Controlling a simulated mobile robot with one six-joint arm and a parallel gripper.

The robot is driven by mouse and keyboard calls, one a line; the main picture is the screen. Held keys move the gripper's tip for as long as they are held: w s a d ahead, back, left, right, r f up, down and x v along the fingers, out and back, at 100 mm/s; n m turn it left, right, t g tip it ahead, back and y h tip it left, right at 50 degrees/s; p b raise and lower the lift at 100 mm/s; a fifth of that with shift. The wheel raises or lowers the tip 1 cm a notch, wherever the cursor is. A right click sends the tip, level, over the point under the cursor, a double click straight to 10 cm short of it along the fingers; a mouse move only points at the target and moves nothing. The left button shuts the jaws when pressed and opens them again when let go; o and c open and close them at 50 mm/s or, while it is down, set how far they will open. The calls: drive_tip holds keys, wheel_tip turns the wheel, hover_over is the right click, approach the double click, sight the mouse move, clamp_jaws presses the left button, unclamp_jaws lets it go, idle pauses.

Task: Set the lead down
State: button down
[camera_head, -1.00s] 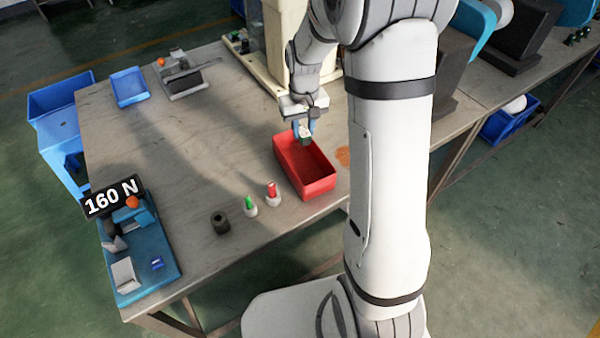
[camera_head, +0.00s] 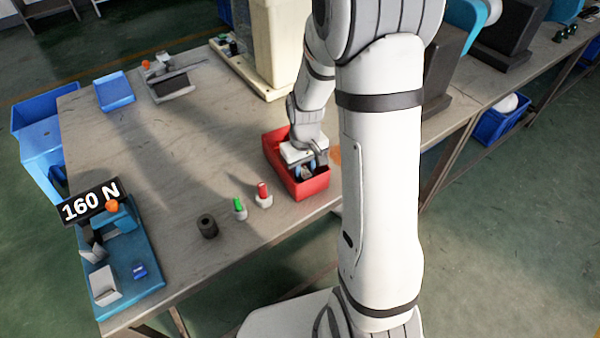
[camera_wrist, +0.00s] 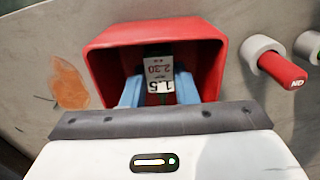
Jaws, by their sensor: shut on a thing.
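The lead shows in the wrist view as a dark green piece with a white label (camera_wrist: 160,75) reading "2-30" and "1.5". My gripper (camera_wrist: 158,90) is shut on it, a blue finger on each side. In the head view my gripper (camera_head: 305,172) is down inside the red bin (camera_head: 316,186), and the lead is mostly hidden there. The red bin's walls (camera_wrist: 103,65) surround the fingers in the wrist view. I cannot tell whether the lead touches the bin floor.
A red-topped plug (camera_head: 263,194), a green-topped plug (camera_head: 239,209) and a dark cylinder (camera_head: 207,226) stand left of the bin. A blue fixture (camera_head: 150,270) with a "160 N" sign is at the left front. A beige machine (camera_head: 268,45) stands behind. The table's middle is clear.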

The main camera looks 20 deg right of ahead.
drive_tip(key=shift+f, duration=0.55)
drive_tip(key=shift+f, duration=0.2)
drive_tip(key=c, duration=1.1)
unclamp_jaws()
drive_tip(key=shift+c, duration=0.2)
wheel_tip(320, 180, up, 12)
drive_tip(key=s+a+r+m+t, duration=0.1)
drive_tip(key=s+r, duration=0.3)
drive_tip(key=s, duration=0.4)
drive_tip(key=s+a+r+m+t, duration=0.1)
drive_tip(key=s+r, duration=0.3)
drive_tip(key=s, duration=0.4)
drive_tip(key=shift+r+m+p, duration=0.15)
drive_tip(key=shift+m+p, duration=0.15)
drive_tip(key=shift+p, duration=0.15)
